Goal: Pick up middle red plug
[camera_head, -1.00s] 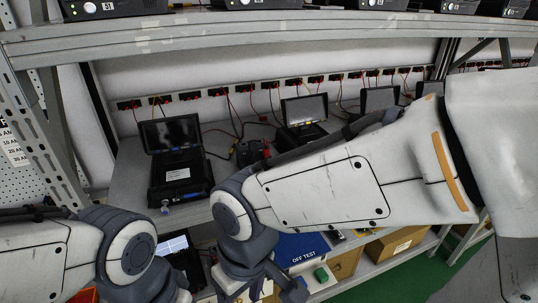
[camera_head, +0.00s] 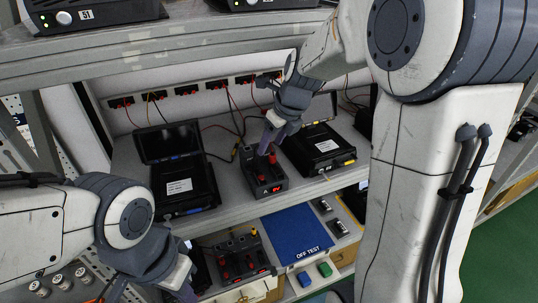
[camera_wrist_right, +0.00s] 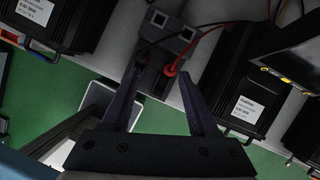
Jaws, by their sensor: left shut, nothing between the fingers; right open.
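A small dark device (camera_head: 265,184) with a red lit display stands on the middle shelf, with red plugs (camera_head: 272,157) on its top. My right gripper (camera_head: 268,148) is open and reaches down right at these plugs, partly hiding them. In the right wrist view, a red ring-shaped plug end (camera_wrist_right: 170,70) with a red wire lies just beyond and between the open fingers (camera_wrist_right: 158,92), nearer the right one. I cannot tell which plug is the middle one. My left gripper (camera_head: 183,292) is shut and empty at the bottom edge, partly cut off.
Black cased units with screens (camera_head: 178,175) stand on both sides of the device. Red and black wires hang from a socket strip (camera_head: 187,90) behind. Below are a blue OFF TEST panel (camera_head: 297,236) and another device with red plugs (camera_head: 242,258). An upper shelf (camera_head: 170,50) crosses above.

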